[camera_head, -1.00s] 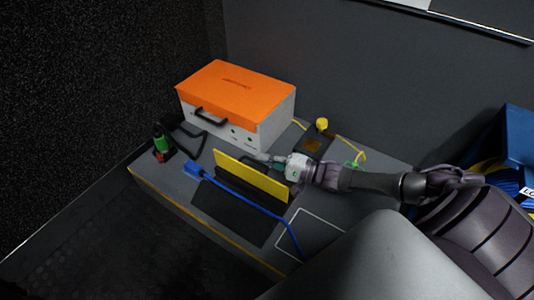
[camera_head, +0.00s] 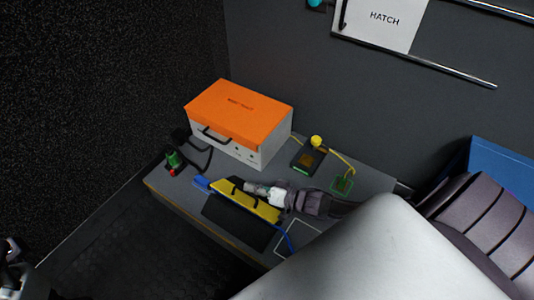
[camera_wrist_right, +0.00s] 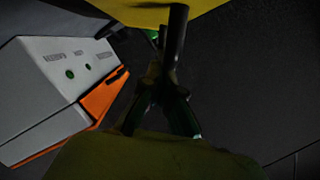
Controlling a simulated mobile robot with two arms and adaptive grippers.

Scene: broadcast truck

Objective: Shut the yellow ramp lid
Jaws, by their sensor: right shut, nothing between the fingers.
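The yellow ramp lid (camera_head: 236,201) is a long narrow panel on the grey bench, with dark strips across it. It leans low over the blue cable (camera_head: 291,241), whose plug end (camera_head: 202,184) sticks out at its left; the middle of the cable is hidden. My right gripper (camera_head: 252,187) is shut and empty at the lid's back edge; I cannot tell whether it touches. In the right wrist view, the shut fingers (camera_wrist_right: 165,100) have yellow surfaces above and below. Part of my left gripper (camera_head: 12,265) shows at the left edge, its jaws unclear.
An orange-topped white case (camera_head: 240,110) stands behind the lid. A green-and-black item (camera_head: 174,160) sits at the bench's left end. A dark box with a yellow knob (camera_head: 309,155) is behind my right arm. A black mat (camera_head: 235,225) lies in front of the lid.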

